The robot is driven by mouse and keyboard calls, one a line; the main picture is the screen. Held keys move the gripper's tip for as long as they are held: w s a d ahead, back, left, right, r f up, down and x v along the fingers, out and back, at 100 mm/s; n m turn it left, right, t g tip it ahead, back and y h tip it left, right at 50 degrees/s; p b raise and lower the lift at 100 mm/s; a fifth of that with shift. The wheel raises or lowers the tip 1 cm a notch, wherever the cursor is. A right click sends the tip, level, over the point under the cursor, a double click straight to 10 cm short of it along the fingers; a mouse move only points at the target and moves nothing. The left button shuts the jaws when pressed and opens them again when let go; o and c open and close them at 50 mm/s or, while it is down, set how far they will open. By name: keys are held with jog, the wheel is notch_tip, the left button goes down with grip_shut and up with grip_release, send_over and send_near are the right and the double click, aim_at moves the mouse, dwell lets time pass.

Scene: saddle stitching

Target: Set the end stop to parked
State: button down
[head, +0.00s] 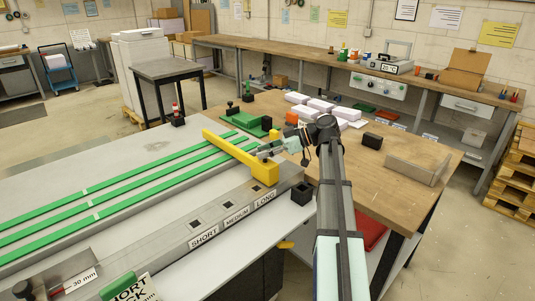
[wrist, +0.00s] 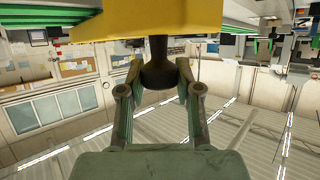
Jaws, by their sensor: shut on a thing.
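The yellow end stop (head: 240,156) is a long bar lying across the green strips, with a thick block at its near end, beside the LONG label (head: 265,199). My gripper (head: 265,152) is at the block, its fingers coming in from the right. In the wrist view my gripper (wrist: 158,76) is shut around a dark knob (wrist: 158,62) that joins the yellow end stop (wrist: 200,22). The knob is mostly hidden by my fingers in the head view. No label reading parked is legible.
The grey rail carries SHORT (head: 203,237) and MEDIUM (head: 236,216) labels with small dark sockets. A black block (head: 302,193) stands just past its right end. A green fixture (head: 247,122) and white stacks (head: 320,105) lie behind.

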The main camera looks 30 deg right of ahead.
jog(key=c, duration=0.8)
grip_release()
jog(key=shift+o, duration=0.2)
jog(key=v, duration=1.2)
jog(key=shift+w+r, duration=0.1)
